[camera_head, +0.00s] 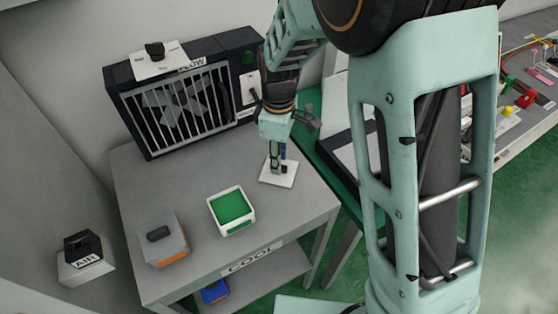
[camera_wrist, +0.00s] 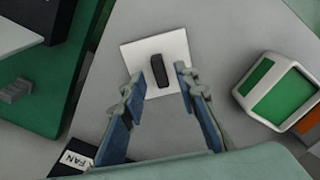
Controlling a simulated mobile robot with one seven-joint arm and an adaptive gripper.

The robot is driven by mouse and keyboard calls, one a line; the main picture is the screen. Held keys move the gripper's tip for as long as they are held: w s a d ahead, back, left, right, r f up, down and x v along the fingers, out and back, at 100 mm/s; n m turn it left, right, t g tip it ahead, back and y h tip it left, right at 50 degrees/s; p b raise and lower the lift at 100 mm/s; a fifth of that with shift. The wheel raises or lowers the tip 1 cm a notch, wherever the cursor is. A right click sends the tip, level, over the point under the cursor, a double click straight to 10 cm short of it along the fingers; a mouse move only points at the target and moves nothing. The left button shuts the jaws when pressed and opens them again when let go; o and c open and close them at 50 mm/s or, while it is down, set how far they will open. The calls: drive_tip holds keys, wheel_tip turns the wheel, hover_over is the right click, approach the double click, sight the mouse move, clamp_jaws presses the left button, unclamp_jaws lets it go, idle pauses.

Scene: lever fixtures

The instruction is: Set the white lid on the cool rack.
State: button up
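A white square lid (camera_head: 290,180) with a black handle lies flat on the grey top of the rack labelled COOL (camera_head: 180,195), near its right edge. The lid also shows in the wrist view (camera_wrist: 175,47), with its black handle clear. My gripper (camera_head: 278,160) is just above this lid, pointing down. In the wrist view my gripper (camera_wrist: 159,78) is open, with a blue-grey finger on each side of the handle and gaps between. Another white plate with a black knob (camera_head: 145,69) lies on top of the black fan box.
The black fan box (camera_head: 190,105) stands at the rack's back. A white box with a green top (camera_head: 231,207) and a grey-and-orange box (camera_head: 163,240) stand at the front. A green table (camera_head: 312,125) adjoins the right. The middle of the rack top is clear.

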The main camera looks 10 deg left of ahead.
wheel_tip(320, 180, up, 11)
drive_tip(key=shift+f, duration=0.15)
idle(0.5)
